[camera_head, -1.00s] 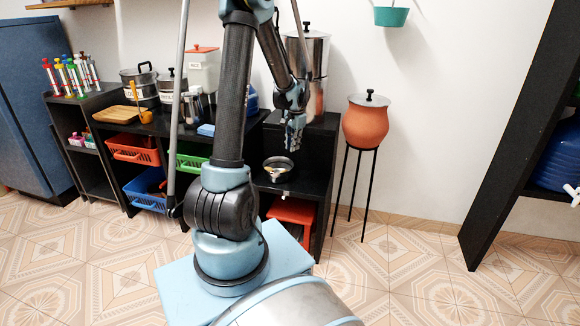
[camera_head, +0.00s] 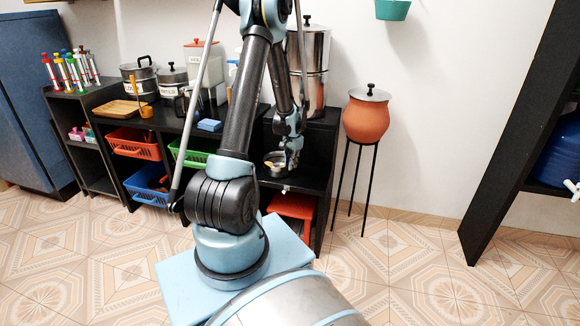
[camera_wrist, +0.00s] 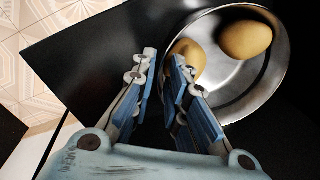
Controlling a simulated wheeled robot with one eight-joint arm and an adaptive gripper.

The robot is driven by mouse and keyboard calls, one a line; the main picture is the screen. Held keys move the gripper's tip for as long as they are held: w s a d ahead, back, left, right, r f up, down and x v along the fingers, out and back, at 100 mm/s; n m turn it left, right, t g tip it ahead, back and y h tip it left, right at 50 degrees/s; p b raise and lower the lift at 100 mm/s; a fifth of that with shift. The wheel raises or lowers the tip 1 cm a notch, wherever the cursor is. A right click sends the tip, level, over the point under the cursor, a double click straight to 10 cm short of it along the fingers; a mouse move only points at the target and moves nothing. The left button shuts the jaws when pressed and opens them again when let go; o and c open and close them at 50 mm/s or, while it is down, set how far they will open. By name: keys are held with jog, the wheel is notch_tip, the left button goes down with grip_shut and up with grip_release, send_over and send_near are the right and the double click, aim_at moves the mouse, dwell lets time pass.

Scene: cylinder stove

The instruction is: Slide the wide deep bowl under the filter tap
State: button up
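The metal bowl (camera_head: 270,158) sits on the lower black shelf beneath the steel filter. In the wrist view the bowl (camera_wrist: 222,72) is wide and shiny, with two yellow-brown round items inside. My gripper (camera_head: 292,160) is beside the bowl's right side in the head view and partly covers it. In the wrist view my gripper (camera_wrist: 163,56) has its two fingers apart, near the rim. The right finger overlaps the rim and one yellow item; I cannot tell whether it touches. The steel filter (camera_head: 312,65) stands on the upper black ledge; its tap is hidden behind my arm.
A clay pot (camera_head: 366,118) stands on a thin black tripod to the right. A red-orange box (camera_head: 293,208) is under the shelf. Pots, a cutting board (camera_head: 118,109) and a blue sponge (camera_head: 209,125) are on the counter to the left.

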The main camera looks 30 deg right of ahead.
jog(key=shift+f, duration=0.5)
grip_shut()
jog(key=shift+s, duration=0.1)
